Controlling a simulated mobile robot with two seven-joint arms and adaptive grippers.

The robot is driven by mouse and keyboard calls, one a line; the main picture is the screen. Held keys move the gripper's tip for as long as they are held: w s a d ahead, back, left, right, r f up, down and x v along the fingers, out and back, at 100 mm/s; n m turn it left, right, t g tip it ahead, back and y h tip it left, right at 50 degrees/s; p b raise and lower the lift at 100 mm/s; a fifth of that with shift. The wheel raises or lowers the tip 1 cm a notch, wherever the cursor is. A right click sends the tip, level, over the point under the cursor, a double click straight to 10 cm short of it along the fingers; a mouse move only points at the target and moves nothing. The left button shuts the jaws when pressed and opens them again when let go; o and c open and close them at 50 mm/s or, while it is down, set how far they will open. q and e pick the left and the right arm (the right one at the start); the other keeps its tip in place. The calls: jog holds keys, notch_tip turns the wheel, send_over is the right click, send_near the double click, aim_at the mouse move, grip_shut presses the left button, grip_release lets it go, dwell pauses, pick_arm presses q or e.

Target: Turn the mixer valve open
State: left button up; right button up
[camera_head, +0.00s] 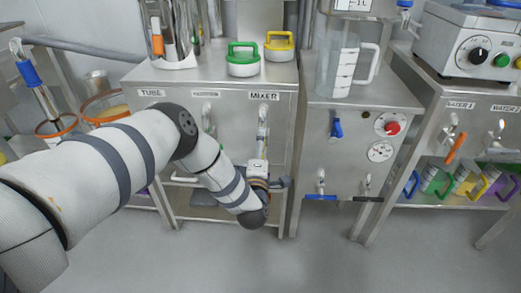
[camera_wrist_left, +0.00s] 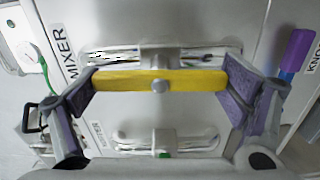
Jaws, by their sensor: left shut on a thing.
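The mixer valve's yellow handle (camera_wrist_left: 190,80) lies level across the left wrist view, with a round bolt at its middle. The MIXER label (camera_wrist_left: 58,52) is beside it there, and the label also shows in the head view (camera_head: 264,96) on the steel cabinet front. My left gripper (camera_wrist_left: 163,90) is shut on the yellow handle, one purple pad at each end. In the head view my left gripper (camera_head: 262,138) is at the cabinet front below the label and hides most of the handle. My right gripper is not in view.
A green-handled weight (camera_head: 243,66) and a yellow-handled one (camera_head: 279,52) stand on the cabinet top. A TUBE label (camera_head: 151,92) is at the left. The neighbouring panel has a blue handle (camera_head: 337,129) and a red knob (camera_head: 392,128). The floor in front is clear.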

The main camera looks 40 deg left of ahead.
pick_arm(q)
jog(key=shift+d+f+n, duration=0.1)
jog(key=shift+d+n, duration=0.05)
jog(key=shift+n, duration=0.15)
dwell(0.4)
jog(key=o, duration=0.9)
jog(key=v, duration=1.2)
jog(key=shift+s, duration=0.1)
